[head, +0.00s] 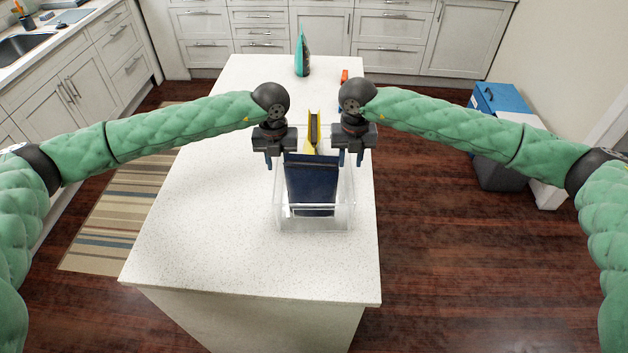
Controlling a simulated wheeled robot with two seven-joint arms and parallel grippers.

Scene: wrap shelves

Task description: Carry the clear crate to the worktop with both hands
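The clear crate (341,218) appears to rest on the white worktop (220,215), near its right side. A dark blue flat item (312,185) stands upright in it, with a yellow item (313,128) behind. My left gripper (275,164) is at the crate's far left side, pointing down, with its fingers apart; the inner one is partly hidden. My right gripper (350,159) is at the far right side, pointing down, with its two fingers apart. I cannot tell whether either gripper touches the crate's walls.
A teal iron-like item (302,54) stands at the worktop's far end, with a small orange item (344,76) nearby. The worktop's left and front parts are clear. A blue-lidded bin (500,98) stands on the floor at the right. A striped rug (120,205) lies at the left.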

